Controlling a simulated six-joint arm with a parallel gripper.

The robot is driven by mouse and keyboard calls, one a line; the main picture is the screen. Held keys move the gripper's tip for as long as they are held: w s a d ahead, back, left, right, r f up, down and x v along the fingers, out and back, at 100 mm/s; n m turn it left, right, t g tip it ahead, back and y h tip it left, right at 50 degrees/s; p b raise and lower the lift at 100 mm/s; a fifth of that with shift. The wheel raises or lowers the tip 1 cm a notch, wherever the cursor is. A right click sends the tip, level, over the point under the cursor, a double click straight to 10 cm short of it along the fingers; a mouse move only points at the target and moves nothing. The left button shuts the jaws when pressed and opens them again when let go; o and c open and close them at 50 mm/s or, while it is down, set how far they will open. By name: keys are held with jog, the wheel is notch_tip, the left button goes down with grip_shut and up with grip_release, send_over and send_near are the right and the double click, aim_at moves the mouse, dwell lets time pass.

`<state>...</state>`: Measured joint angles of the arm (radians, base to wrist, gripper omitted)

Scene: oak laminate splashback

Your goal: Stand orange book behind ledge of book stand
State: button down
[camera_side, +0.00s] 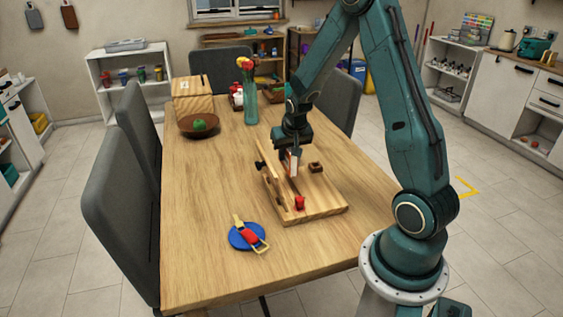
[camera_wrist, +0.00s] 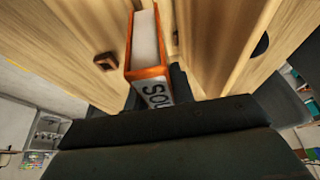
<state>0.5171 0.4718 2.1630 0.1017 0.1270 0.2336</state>
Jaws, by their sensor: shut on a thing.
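The orange book (camera_side: 293,168) is upright, small and partly hidden by my gripper (camera_side: 291,148) in the side view. The wrist view shows the book (camera_wrist: 147,72) with its orange cover, pale pages and a white label with black letters. My gripper is shut on the book. The wooden book stand (camera_side: 325,203) has a flat base and a leaning back panel (camera_side: 273,185). The book is over the base, in front of the panel; I cannot tell if its lower edge touches the base. The ledge is hard to make out beside the book.
A small dark square holder (camera_side: 315,167) and a red object (camera_side: 300,202) are on the stand's base. A blue plate (camera_side: 246,236) with a red and yellow item lies nearer the front. A brown bowl (camera_side: 199,126) and a vase (camera_side: 250,100) stand farther back. The table's left side is clear.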

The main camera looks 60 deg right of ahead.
jog(key=shift+f, duration=3.65)
jog(key=shift+f, duration=0.6)
jog(key=c, duration=1.1)
grip_release()
jog(key=shift+r, duration=0.15)
jog(key=shift+r, duration=3.85)
